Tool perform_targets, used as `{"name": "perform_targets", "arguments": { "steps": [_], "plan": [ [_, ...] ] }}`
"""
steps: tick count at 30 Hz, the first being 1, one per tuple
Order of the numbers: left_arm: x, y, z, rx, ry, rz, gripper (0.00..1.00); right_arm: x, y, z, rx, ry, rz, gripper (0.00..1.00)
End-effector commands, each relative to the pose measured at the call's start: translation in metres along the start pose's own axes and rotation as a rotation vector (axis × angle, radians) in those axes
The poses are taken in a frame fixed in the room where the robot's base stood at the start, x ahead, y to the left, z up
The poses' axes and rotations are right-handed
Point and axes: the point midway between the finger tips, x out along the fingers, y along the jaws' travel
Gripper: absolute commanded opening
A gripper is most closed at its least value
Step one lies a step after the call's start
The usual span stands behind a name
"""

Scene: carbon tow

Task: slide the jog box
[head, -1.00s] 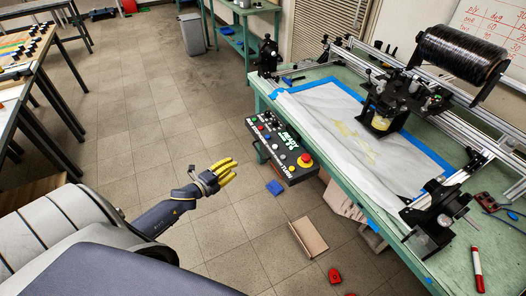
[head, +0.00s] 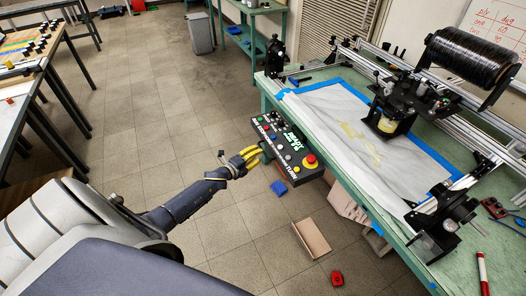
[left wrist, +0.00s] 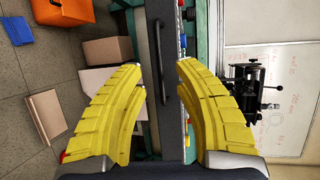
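The jog box (head: 290,147) is a dark control box with coloured buttons, a small green-lit display and a red stop knob on a yellow base. It sits at the near left edge of the green bench. My left gripper (head: 252,155) has yellow fingers and is at the box's near left side. In the left wrist view the dark side of the jog box (left wrist: 166,110), with a bar handle, runs between the two spread fingers (left wrist: 158,72). The left finger stands apart from it; contact at the right finger is unclear. My right gripper is not in view.
The green bench (head: 268,92) carries a white sheet edged in blue tape, a rail gantry and a black spool (head: 470,58). A red-and-white marker (head: 482,272) lies at the right. An open cardboard box (head: 311,238) and a blue item (head: 279,188) are on the floor.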

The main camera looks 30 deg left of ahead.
Motion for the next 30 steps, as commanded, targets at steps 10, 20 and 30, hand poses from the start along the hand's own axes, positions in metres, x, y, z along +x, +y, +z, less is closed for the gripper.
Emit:
{"name": "perform_targets", "arguments": {
  "steps": [10,20,30],
  "plan": [
    [0.038,0.000,0.000,-0.001,-0.001,0.000,0.31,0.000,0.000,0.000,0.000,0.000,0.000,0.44],
    [0.049,0.000,0.000,0.001,0.000,0.001,0.31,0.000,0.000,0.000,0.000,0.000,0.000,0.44],
    [0.049,0.000,0.000,0.000,0.000,0.000,0.23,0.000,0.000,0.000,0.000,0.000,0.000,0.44]
  ]
}}
